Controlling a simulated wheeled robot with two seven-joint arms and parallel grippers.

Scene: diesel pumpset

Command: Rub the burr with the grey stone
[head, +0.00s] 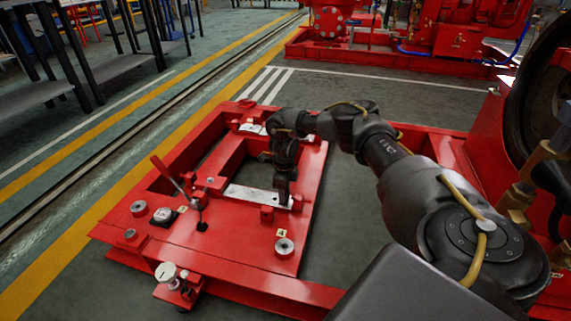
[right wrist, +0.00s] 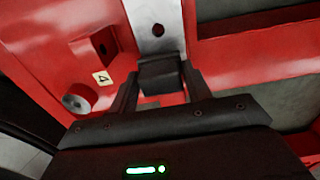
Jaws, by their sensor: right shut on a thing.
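My right gripper (head: 283,193) reaches down over the near right end of a bright metal pad (head: 244,194) on the red frame. In the right wrist view my right gripper (right wrist: 159,82) is shut on a dark grey block, the grey stone (right wrist: 158,75). The stone is at the near end of the metal pad (right wrist: 152,22), which has a dark hole. I cannot tell whether the stone touches the pad. No burr can be made out. My left gripper is not in view.
The red frame (head: 170,237) carries a lever (head: 170,176), a dial gauge (head: 166,272) and several round metal washers. A label marked 4 (right wrist: 103,78) is near one washer (right wrist: 78,99). Red machinery stands at the right and back.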

